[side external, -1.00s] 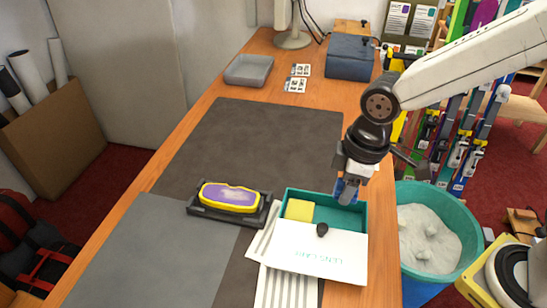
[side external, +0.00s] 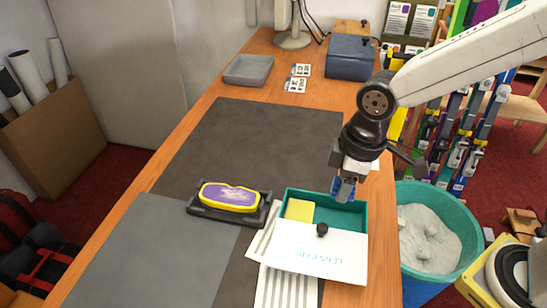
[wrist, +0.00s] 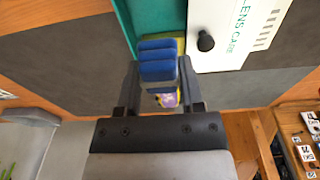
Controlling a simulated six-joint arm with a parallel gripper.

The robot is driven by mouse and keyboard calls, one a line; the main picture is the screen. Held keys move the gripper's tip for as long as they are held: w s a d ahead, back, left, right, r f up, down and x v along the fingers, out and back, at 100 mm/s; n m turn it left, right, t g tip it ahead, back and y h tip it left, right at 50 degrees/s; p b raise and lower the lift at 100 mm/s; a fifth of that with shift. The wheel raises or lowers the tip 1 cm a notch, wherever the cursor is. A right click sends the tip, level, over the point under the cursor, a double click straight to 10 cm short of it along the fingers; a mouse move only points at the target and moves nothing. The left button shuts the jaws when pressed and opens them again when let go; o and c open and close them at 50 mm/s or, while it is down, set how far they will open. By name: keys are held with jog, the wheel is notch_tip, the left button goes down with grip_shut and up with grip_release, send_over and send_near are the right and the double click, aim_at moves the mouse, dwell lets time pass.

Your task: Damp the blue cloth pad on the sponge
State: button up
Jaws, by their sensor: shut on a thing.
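My gripper (side external: 346,176) is shut on the blue cloth pad (side external: 344,190), over the back right part of the teal box (side external: 353,216). In the wrist view the ribbed blue pad (wrist: 158,62) sits between my two fingers. The yellow sponge (side external: 299,210) lies in the left part of the box, to the left of the pad and apart from it in the side view. In the wrist view the pad hides most of what is behind it, with a little yellow at its edges.
A white lid marked LENS CARE, with a black knob (side external: 322,229), covers the box front. Yellow-framed goggles with a purple lens (side external: 228,197) rest in a black tray to the left. A teal bin (side external: 467,222) stands off the bench's right edge.

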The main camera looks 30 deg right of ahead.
send_over(298, 212)
jog(key=shift+s+f, duration=0.15)
jog(key=shift+f, duration=0.2)
jog(key=shift+f, duration=0.2)
jog(key=shift+f, duration=2.8)
jog(key=shift+d+f, duration=0.1)
jog(key=shift+f, duration=0.55)
dwell(0.8)
jog(key=shift+r, duration=0.1)
jog(key=shift+r, duration=3.5)
